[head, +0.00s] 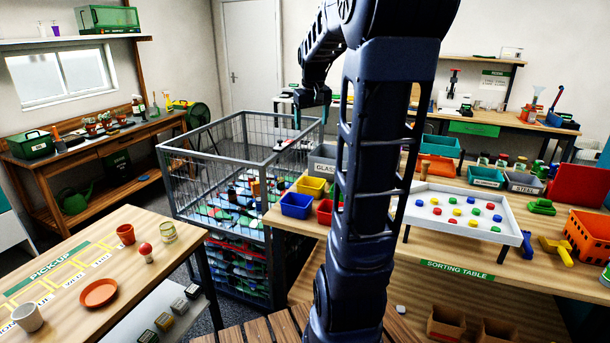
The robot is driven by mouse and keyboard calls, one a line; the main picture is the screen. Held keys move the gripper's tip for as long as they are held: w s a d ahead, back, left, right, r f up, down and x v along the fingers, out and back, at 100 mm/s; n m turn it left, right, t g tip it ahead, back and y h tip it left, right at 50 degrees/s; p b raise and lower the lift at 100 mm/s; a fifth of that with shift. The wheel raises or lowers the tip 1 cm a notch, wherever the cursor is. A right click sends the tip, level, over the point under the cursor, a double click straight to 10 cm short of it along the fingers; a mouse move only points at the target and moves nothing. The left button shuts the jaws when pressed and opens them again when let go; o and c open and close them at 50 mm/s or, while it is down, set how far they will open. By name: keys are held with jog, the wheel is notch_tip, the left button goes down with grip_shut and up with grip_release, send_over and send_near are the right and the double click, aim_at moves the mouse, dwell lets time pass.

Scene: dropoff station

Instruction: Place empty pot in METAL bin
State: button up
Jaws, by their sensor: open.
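A terracotta pot (125,234) stands upright at the back of the pick-up table (150,288). A pale grey-white pot (28,318) stands at the table's near left edge, and its inside looks empty. Which one is the task's pot I cannot tell. My gripper (311,117) is open, raised over the far right side of the wire cage, well away from both pots. No bin label reading METAL is legible.
A terracotta saucer (98,293), a red-topped item (145,252) and a jar (168,232) share the pick-up table. The tall wire cage (215,150) stands between the tables. The sorting table (456,268) holds coloured bins and a white tray (440,228).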

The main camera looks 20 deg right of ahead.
jog(key=s+a+f, duration=0.2)
jog(key=s+a, duration=0.2)
jog(key=s, duration=0.3)
jog(key=s+a+f+t, duration=0.1)
jog(key=s+a, duration=0.3)
jog(key=s, duration=0.4)
jog(key=s+a+f+y, duration=0.1)
jog(key=s+a+f, duration=0.3)
jog(key=s, duration=0.4)
jog(key=shift+t, duration=0.4)
